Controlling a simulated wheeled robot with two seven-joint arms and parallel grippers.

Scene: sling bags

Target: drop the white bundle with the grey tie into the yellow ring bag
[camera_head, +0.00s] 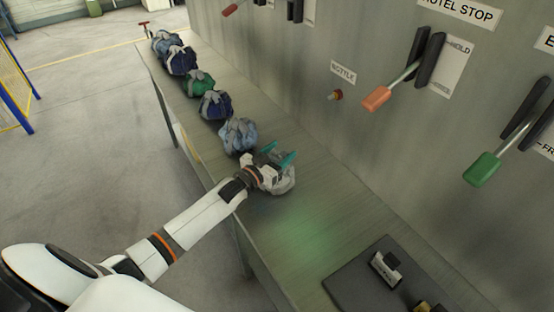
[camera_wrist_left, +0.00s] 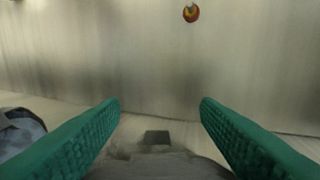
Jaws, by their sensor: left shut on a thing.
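The white bundle (camera_head: 283,184) is the nearest of the row of bundles on the long bench. My left gripper (camera_head: 275,160) is over it, with its teal fingers around its top, and is shut on it. In the left wrist view the bundle's pale cloth (camera_wrist_left: 160,163) lies between the two fingers (camera_wrist_left: 160,115), with a dark grey tie patch (camera_wrist_left: 157,137) on top. The bundle looks at bench height; I cannot tell whether it touches. A small yellow thing (camera_head: 424,307) shows at the bottom edge, cut off; I cannot tell whether it is the yellow ring bag. My right gripper is out of view.
Several blue, green and grey bundles, the closest pale blue (camera_head: 238,135), line the bench behind the gripper. A grey panel wall with levers (camera_head: 376,98) rises along the bench's right side. A dark mat (camera_head: 350,285) holds a black-and-white object (camera_head: 386,267). Bench between is clear.

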